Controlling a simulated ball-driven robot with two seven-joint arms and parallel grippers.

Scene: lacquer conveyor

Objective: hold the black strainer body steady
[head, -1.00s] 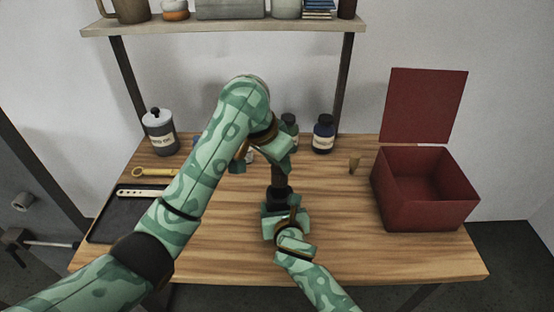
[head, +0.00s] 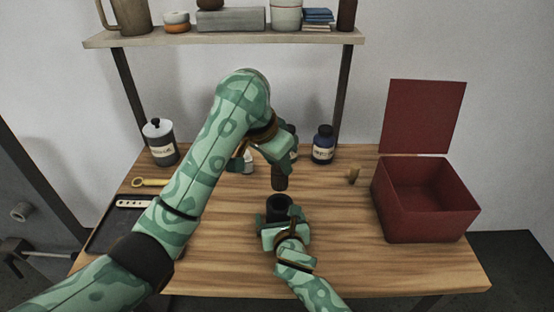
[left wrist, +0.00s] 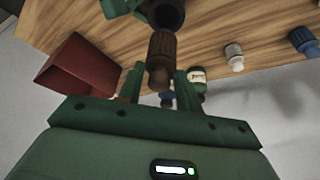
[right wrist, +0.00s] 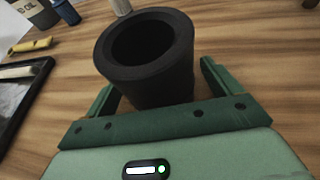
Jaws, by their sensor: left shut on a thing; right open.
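The black strainer body (head: 279,205) stands on the wooden table, a hollow cylinder with its opening up. In the right wrist view the body (right wrist: 152,75) is between the fingers of my right gripper (right wrist: 160,92), which is open, with a gap at the right finger. The right gripper (head: 284,228) is at the body's near side in the head view. My left gripper (head: 279,158) is shut on a dark brown cylindrical piece (head: 279,182), held just above the body and apart from it. The left wrist view shows the brown piece (left wrist: 161,55) between the fingers.
An open red box (head: 425,215) stands at the right, with a small brown piece (head: 353,175) beside it. A black tray (head: 112,235) and a yellow wrench (head: 150,182) lie left.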

